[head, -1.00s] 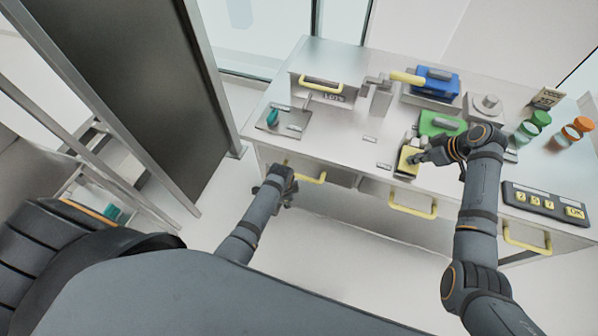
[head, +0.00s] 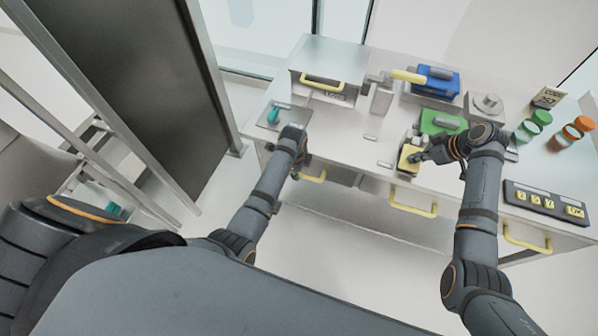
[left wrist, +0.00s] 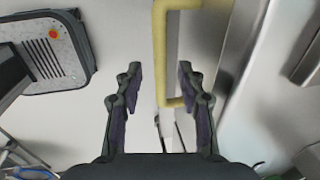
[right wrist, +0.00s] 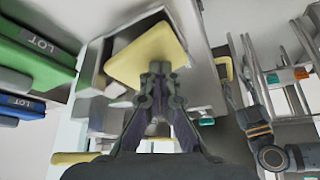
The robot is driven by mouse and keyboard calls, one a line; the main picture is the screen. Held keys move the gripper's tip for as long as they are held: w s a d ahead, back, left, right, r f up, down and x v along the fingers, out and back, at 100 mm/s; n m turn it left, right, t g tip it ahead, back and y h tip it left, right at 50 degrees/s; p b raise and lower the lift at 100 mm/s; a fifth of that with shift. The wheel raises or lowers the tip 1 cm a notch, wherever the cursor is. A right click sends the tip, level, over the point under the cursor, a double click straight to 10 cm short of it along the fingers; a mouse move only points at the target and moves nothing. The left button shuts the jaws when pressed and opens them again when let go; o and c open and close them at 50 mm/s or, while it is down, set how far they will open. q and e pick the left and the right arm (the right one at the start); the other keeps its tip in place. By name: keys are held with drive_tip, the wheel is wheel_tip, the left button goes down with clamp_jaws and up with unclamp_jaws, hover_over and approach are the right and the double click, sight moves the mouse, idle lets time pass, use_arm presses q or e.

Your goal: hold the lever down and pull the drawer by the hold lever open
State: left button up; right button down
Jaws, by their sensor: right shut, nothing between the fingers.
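The hold lever with its yellow pad (head: 408,158) stands at the table's front edge. My right gripper (head: 420,158) is shut with nothing between its fingers, its tips at the pad. In the right wrist view its closed tips (right wrist: 160,70) overlap the pad (right wrist: 140,52); contact is hard to judge. Drawers with yellow handles line the table front: a left handle (head: 313,177), a middle one (head: 412,208) below the lever and a right one (head: 525,241). My left gripper (head: 299,168) is beside the left handle. In the left wrist view it is open (left wrist: 160,78), a yellow handle (left wrist: 160,45) ahead of its fingers.
On the table are a grey box with a yellow handle (head: 322,82), a tray with a teal item (head: 273,116), a green block (head: 440,122), a blue block (head: 436,80), jars (head: 535,124) and a keypad (head: 545,202). Floor before the drawers is clear.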

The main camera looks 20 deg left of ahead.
use_arm(q)
drive_tip(key=shift+w+f, duration=0.15)
drive_tip(key=shift+f, duration=0.55)
drive_tip(key=shift+w+f, duration=0.1)
drive_tip(key=shift+f, duration=0.6)
clamp_jaws()
drive_tip(key=shift+s, duration=0.1)
